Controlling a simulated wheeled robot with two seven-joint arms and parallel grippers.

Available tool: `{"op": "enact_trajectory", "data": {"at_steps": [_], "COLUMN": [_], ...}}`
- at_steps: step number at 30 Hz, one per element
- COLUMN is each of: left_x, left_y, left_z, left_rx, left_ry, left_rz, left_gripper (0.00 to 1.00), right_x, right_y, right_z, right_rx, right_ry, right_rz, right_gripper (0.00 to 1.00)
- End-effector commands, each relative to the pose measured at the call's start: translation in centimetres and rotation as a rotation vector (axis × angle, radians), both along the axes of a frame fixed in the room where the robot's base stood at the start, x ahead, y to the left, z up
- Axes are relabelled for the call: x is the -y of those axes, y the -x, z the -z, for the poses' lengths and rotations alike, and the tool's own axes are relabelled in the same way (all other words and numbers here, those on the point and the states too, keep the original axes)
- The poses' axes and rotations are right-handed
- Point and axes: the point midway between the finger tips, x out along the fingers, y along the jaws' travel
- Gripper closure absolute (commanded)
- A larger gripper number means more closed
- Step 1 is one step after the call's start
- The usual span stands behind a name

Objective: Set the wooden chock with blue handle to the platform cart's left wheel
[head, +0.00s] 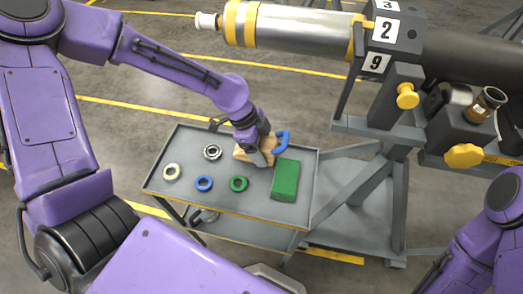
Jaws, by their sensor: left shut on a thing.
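The wooden chock (241,154) with its blue handle (283,141) is at the far side of the grey tray top (255,207) of a cart. My left gripper (262,150) reaches down over it and is shut on it. The gripper covers part of the chock, and I cannot tell whether the chock touches the tray. I cannot clearly make out the platform cart's left wheel. My right arm shows at the lower right edge, with its gripper out of view.
A green block (285,180) is close right of the chock. A grey ring (212,152), pale ring (171,172), blue ring (204,183) and green ring (239,184) lie left and in front. A grey stand (400,190) carries a large metal shaft (300,27) at right.

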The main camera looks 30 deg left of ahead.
Motion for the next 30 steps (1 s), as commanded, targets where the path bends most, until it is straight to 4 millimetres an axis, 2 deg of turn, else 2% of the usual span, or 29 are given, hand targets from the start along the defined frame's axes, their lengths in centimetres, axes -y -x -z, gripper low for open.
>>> {"op": "enact_trajectory", "data": {"at_steps": [3, 14, 15, 16, 25, 28, 30], "left_x": [0.0, -0.1, -0.1, -0.1, -0.1, -0.5, -1.0], "left_y": [0.0, 0.0, 0.0, 0.0, 0.0, 0.0, 0.1], "left_z": [1.5, 1.9, 1.9, 1.9, 1.7, 0.4, -1.1], "left_rx": [0.001, 0.002, 0.002, 0.002, 0.003, 0.005, 0.007], "left_ry": [0.001, 0.001, -0.001, -0.001, 0.0, 0.0, 0.001], "left_rz": [0.0, -0.001, 0.0, 0.0, 0.0, -0.001, -0.003], "left_gripper": [0.7, 0.7, 0.15, 0.11, 0.11, 0.11, 0.11], "right_x": [0.0, 0.0, 0.0, 0.0, 0.0, 0.0, 0.0], "right_y": [0.0, 0.0, 0.0, 0.0, 0.0, 0.0, 0.0], "right_z": [0.1, 0.2, 0.2, 0.2, 0.1, -0.2, -0.6], "right_rx": [0.0, 0.0, 0.0, 0.0, 0.0, 0.0, 0.0], "right_ry": [0.0, 0.0, 0.0, 0.0, 0.0, 0.0, 0.0], "right_rz": [0.0, 0.0, 0.0, 0.0, 0.0, 0.0, 0.0], "right_gripper": [0.57, 0.57, 0.57, 0.57, 0.57, 0.57, 0.57]}}
